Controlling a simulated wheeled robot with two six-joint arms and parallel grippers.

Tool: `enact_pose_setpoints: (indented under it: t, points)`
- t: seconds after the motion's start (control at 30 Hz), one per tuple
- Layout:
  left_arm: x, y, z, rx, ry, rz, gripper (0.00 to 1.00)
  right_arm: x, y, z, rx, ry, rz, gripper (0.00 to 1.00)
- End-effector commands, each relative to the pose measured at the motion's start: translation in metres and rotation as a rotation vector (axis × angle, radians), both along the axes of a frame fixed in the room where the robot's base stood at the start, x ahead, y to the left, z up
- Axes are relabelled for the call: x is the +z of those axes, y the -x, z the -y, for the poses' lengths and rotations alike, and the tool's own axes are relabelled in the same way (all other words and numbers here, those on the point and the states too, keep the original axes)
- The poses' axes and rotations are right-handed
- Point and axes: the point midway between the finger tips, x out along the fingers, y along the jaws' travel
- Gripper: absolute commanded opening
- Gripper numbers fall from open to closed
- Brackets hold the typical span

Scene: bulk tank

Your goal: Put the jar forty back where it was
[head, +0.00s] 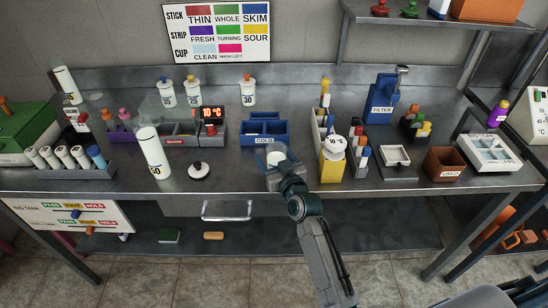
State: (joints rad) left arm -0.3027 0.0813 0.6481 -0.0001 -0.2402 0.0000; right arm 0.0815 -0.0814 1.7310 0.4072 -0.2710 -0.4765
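I cannot read a forty on any jar. My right gripper (277,165) is over the front middle of the bench, just before the blue COLD rack. A small white round thing in a clear box (272,156) shows at its tip; I cannot tell if it is gripped. My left gripper is not in view.
The blue COLD rack (263,139) is beyond my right gripper. A round white lid (199,170) lies in front. The bench front between lid and gripper is clear.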

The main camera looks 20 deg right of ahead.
Motion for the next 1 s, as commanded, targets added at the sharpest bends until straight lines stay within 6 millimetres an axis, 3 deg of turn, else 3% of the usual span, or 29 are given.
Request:
enact_pose_setpoints:
  t: [0.27,0.7,1.0]
  points:
    - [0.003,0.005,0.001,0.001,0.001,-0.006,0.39,0.004,0.003,0.0,0.0,0.0,0.0,0.72]
    - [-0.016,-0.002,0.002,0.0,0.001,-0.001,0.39,0.001,0.092,0.011,0.0,0.0,0.0,0.72]
    - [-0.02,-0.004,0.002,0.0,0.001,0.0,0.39,0.003,0.119,0.014,0.0,0.0,0.0,0.72]
